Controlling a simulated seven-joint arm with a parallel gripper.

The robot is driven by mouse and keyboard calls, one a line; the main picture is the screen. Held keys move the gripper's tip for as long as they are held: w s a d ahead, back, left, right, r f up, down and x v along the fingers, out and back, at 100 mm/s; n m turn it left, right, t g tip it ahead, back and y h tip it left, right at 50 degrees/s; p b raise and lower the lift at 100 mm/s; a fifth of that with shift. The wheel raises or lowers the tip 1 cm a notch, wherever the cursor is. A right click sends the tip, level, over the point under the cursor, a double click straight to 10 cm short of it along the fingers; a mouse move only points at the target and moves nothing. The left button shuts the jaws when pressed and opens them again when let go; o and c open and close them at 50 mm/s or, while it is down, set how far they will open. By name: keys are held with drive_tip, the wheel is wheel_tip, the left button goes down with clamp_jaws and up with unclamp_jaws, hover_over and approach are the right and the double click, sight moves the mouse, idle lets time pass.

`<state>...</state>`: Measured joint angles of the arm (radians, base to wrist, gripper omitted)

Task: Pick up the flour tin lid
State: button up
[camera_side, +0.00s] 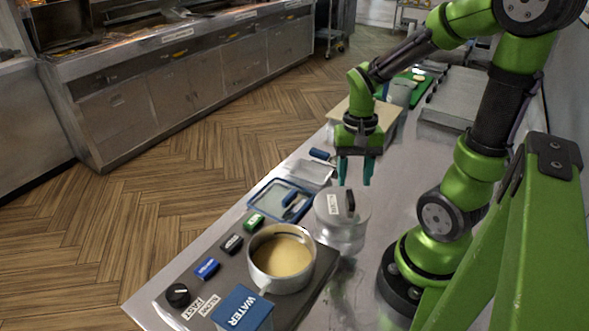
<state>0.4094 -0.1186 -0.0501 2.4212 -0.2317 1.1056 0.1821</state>
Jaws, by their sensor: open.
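The flour tin (341,236) is a round metal tin on the steel counter, right of the middle of the picture. Its lid (330,206) sits on top, with a white label and a dark upright handle (351,199). My gripper (355,182) points down just above and slightly behind the lid. Its two teal fingers are apart with nothing between them. The fingertips look close to the handle, but I cannot tell the exact gap.
A pot of yellowish batter (282,257) stands on a dark panel with several labelled buttons, front left of the tin. A blue WATER box (242,309) is at the front. A blue-rimmed tray (264,192) lies left of the tin. A pale board (379,137) is behind.

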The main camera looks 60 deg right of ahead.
sight(351, 196)
drive_tip(key=f, duration=0.5)
drive_tip(key=shift+s+a, duration=0.1)
drive_tip(key=shift+a, duration=0.25)
drive_tip(key=shift+r, duration=0.1)
clamp_jaws()
